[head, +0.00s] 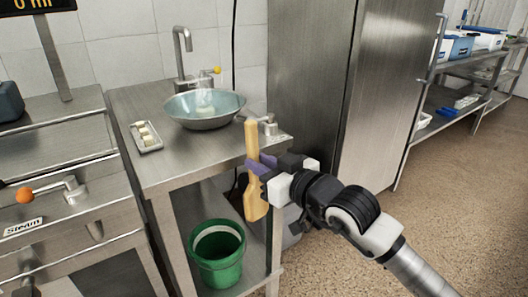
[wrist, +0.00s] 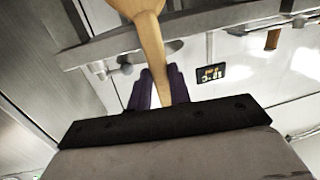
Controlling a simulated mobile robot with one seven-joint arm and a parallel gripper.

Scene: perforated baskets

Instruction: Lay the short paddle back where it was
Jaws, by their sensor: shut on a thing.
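The short paddle (head: 252,140) is a pale wooden tool held upright, with its wider end down, in front of the right end of the steel sink table. My gripper (head: 257,168) is shut on its shaft. In the wrist view the paddle (wrist: 150,45) runs up from between the purple fingers of my gripper (wrist: 158,88), its wide part cut off by the top edge. The place where the paddle was is not clear from these frames.
The steel sink table (head: 165,176) bears a round basin (head: 185,122) and a small tray (head: 136,146) of pale pieces. A green bucket (head: 218,262) stands on its lower shelf. A tall steel cabinet (head: 310,80) is behind my gripper; floor is free at right.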

